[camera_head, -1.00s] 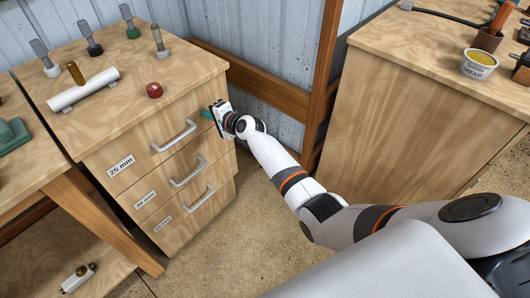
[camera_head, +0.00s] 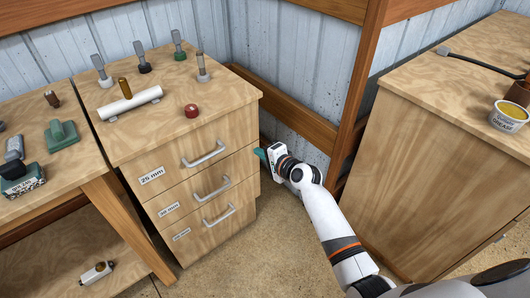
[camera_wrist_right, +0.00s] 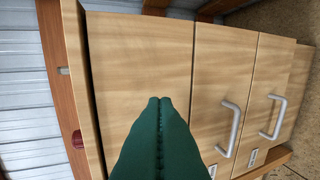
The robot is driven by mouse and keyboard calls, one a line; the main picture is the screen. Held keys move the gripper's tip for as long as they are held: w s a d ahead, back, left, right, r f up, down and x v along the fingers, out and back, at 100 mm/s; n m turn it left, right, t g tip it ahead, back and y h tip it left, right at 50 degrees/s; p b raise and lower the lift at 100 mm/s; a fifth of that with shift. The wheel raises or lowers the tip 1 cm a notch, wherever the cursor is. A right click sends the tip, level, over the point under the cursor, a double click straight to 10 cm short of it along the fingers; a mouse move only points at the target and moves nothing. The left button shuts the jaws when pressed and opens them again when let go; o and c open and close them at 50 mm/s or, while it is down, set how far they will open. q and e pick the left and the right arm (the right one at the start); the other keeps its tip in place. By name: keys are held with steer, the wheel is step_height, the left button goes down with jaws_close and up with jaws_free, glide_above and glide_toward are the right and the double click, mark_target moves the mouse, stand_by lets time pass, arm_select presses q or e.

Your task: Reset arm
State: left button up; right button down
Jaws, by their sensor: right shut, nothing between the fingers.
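My right gripper (camera_head: 261,154) reaches in from the lower right and is beside the right edge of the drawer cabinet (camera_head: 227,97). In the right wrist view its green fingers (camera_wrist_right: 157,105) are pressed together with nothing between them, in front of the cabinet's drawer faces. The cabinet has three drawers with grey handles (camera_head: 203,154), and all look closed. Two handles also show in the right wrist view (camera_wrist_right: 230,128). My left gripper is not in view.
A workbench (camera_head: 62,166) is at left. Another cabinet (camera_head: 440,160) with a grease tub (camera_head: 508,117) is at right. Floor between is clear.

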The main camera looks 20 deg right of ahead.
steer(key=s+d+f+n+g+h, duration=0.1)
steer(key=s+f+n+g+h, duration=0.15)
steer(key=s+f, duration=1.05)
steer(key=s+d+f+n+g+h, duration=0.1)
steer(key=s+f+n+g, duration=0.5)
steer(key=f, duration=1)
steer(key=s+f+n+g, duration=0.1)
steer(key=s+f, duration=0.4)
steer(key=s, duration=0.7)
steer(key=s+d+f+n+g+h+p, duration=0.1)
steer(key=s+f+n, duration=0.3)
steer(key=s, duration=0.9)
steer(key=s+f+n+g, duration=0.2)
steer(key=s+f, duration=0.3)
steer(key=s, duration=0.7)
steer(key=shift+s+d+f+n, duration=0.3)
steer(key=shift+d+n, duration=0.05)
steer(key=shift+n, duration=0.2)
steer(key=shift+h, duration=0.25)
